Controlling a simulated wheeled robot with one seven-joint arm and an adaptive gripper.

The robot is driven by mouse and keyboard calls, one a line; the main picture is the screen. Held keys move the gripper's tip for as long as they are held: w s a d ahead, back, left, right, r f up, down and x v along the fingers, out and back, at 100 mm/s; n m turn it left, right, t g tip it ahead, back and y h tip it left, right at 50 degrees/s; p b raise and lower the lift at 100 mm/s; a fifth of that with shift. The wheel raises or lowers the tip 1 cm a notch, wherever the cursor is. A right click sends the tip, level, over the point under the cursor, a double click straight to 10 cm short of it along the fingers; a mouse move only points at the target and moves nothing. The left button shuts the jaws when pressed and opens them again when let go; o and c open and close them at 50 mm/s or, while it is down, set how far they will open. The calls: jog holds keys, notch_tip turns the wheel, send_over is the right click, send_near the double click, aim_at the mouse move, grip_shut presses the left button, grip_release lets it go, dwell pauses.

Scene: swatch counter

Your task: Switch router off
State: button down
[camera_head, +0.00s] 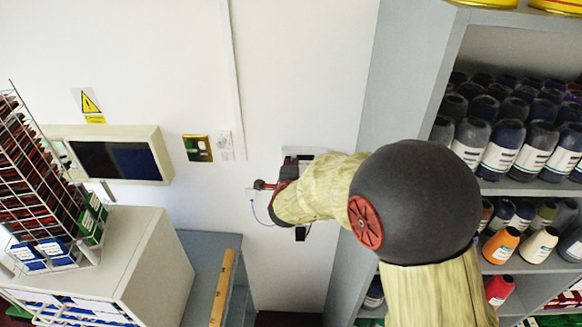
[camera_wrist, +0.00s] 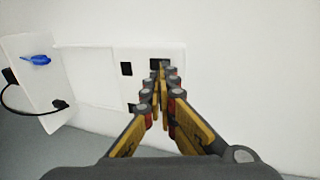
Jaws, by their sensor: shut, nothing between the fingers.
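My gripper (camera_wrist: 161,82) is shut and empty. In the wrist view its fingertips are at a dark switch-like opening (camera_wrist: 160,63) at the top right of a white wall panel (camera_wrist: 105,60). I cannot tell whether they touch it. Another small dark square (camera_wrist: 126,69) is left of the tips, and the fingers partly cover one lower down. A white box with a blue mark (camera_wrist: 38,75), possibly the router, is at the left with a black cable. In the head view my arm covers most of the panel (camera_head: 300,151). No switch position is readable.
A shelf unit with bottles (camera_head: 500,145) stands close on the right. A dark screen (camera_head: 115,160) and a small yellow-framed plate (camera_head: 197,148) are on the wall at left. A white cabinet (camera_head: 150,265) with a wire rack (camera_head: 45,180) is at lower left.

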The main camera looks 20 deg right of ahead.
jog(key=shift+w+b, duration=0.1)
jog(key=shift+b, duration=0.2)
jog(key=shift+w+d+b, duration=0.1)
jog(key=shift+w+b, duration=0.1)
jog(key=shift+b, duration=0.25)
jog(key=shift+w+d+r, duration=0.1)
jog(key=shift+w+r, duration=0.05)
jog(key=shift+w, duration=0.05)
jog(key=shift+r, duration=0.1)
jog(key=shift+r+p, duration=0.3)
jog(key=shift+r, duration=0.45)
jog(key=shift+s+f, duration=0.1)
